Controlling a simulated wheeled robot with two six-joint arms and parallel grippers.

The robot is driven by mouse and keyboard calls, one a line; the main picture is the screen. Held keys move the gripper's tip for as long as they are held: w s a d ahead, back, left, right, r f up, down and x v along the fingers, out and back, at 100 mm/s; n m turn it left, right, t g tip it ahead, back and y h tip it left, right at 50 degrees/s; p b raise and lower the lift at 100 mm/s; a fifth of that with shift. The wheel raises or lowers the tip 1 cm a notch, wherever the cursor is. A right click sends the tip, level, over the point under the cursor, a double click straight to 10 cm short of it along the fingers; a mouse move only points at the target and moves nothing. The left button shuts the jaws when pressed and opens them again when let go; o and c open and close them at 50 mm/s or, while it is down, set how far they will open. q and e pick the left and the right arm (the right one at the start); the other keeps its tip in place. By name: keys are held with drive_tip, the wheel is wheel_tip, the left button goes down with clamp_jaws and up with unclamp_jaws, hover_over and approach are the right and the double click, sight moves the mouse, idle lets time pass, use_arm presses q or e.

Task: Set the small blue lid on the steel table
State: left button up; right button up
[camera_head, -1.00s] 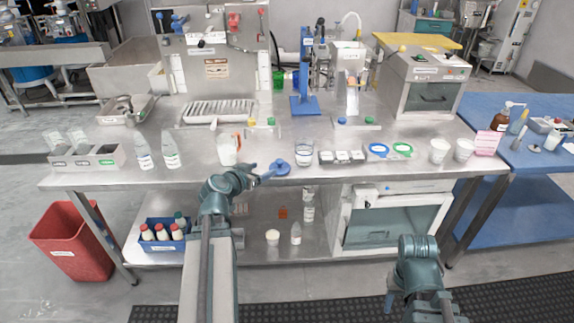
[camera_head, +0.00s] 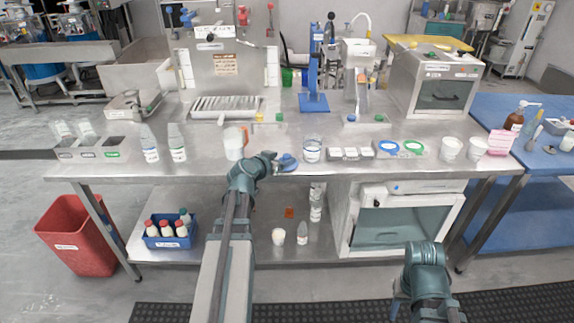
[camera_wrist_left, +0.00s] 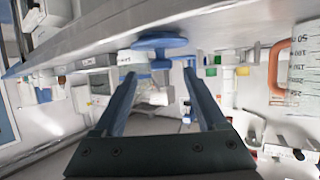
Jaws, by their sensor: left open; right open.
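The small blue lid (camera_head: 288,162) lies on the steel table (camera_head: 200,172), close to its front edge and left of a clear beaker. In the left wrist view, which is turned over, the lid (camera_wrist_left: 160,42) sits just beyond my fingertips, roughly between their lines. My left gripper (camera_head: 276,163) is open and empty, right beside the lid; its two fingers (camera_wrist_left: 159,78) are spread apart. I cannot tell in the pictures whether a finger touches the lid. My right gripper (camera_head: 398,303) is low in front of the table, away from everything; its fingertips are barely visible.
A beaker (camera_head: 312,150) stands right of the lid, and a jug with an orange handle (camera_head: 234,144) stands to the left. A tray of small white boxes (camera_head: 350,154) and blue and green rings (camera_head: 388,147) lie further right. A blue stand (camera_head: 313,100) rises behind.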

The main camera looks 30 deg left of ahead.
sight(285, 157)
use_arm(q)
drive_tip(key=b+x, duration=0.1)
drive_tip(key=x, duration=0.3)
drive_tip(key=shift+w+a+f+b, duration=0.1)
drive_tip(key=shift+w+f+b, duration=0.15)
drive_tip(key=shift+f+b, duration=0.15)
drive_tip(key=shift+r, duration=0.1)
drive_tip(key=shift+c, duration=0.5)
clamp_jaws()
